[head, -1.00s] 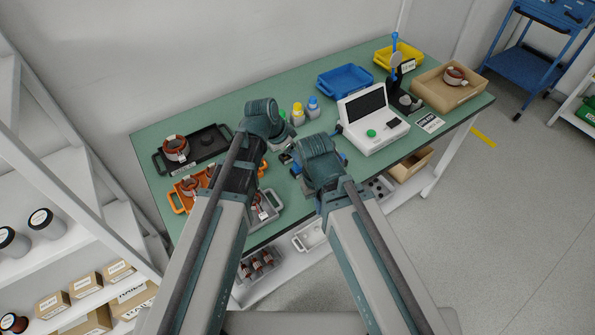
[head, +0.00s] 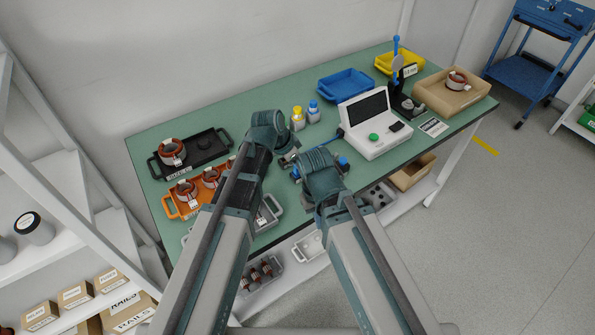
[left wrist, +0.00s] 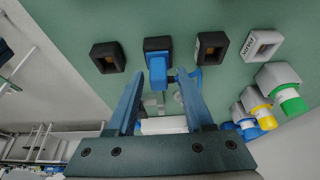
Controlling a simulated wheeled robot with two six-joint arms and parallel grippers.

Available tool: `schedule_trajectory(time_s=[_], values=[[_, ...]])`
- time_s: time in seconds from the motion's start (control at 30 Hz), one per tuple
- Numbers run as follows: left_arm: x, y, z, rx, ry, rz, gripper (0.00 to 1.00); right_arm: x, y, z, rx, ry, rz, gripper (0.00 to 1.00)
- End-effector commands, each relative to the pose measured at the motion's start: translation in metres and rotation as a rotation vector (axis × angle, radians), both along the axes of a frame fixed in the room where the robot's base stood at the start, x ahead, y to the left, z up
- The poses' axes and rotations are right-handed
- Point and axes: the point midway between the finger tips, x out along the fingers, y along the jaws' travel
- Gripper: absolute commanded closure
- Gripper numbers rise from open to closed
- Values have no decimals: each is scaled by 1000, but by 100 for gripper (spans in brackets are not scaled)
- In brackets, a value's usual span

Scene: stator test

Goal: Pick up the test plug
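In the left wrist view a blue piece, which looks like the test plug (left wrist: 158,72), stands at a black block (left wrist: 157,45). My left gripper (left wrist: 157,82) is open, with one finger on each side of the blue piece. A gap shows beside the piece, and I see no clear contact. In the head view the left gripper's fingers and the plug are hidden behind my left wrist. My right gripper (head: 316,182) is over the front middle of the table, left of the white tester (head: 375,142). Its fingers are mostly hidden by my wrist.
Two more black blocks (left wrist: 108,57) (left wrist: 212,46) and a labelled white block (left wrist: 262,45) flank the plug. Bottles with yellow (head: 298,117) and blue (head: 314,111) caps stand behind. A black tray (head: 212,154) and an orange tray (head: 172,208) are at left, a blue bin (head: 345,86) at back.

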Motion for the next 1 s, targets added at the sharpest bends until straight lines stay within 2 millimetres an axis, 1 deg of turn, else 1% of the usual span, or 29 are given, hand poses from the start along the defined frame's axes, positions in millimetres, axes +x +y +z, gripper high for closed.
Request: schedule_trajectory(time_s=[0.03, 0.17, 0.2, 0.27, 0.67, 0.87, 1.0], values=[[0, 0, 0, 0, 0, 0, 60, 0, 0, 0, 0, 0, 0, 100], [0, 0, 0, 0, 0, 0, 83, 0, 0, 0, 0, 0, 0, 100], [0, 0, 0, 0, 0, 0, 90, 0, 0, 0, 0, 0, 0, 100], [0, 0, 0, 0, 0, 0, 100, 0, 0, 0, 0, 0, 0, 100], [0, 0, 3, -1, 1, 0, 100, 0, 0, 3, 0, 0, 0, 100], [0, 0, 17, 0, 0, 0, 100, 0, 0, 17, 0, 0, 0, 100], [0, 0, 35, 0, 0, 0, 100, 0, 0, 35, 0, 0, 0, 100]])
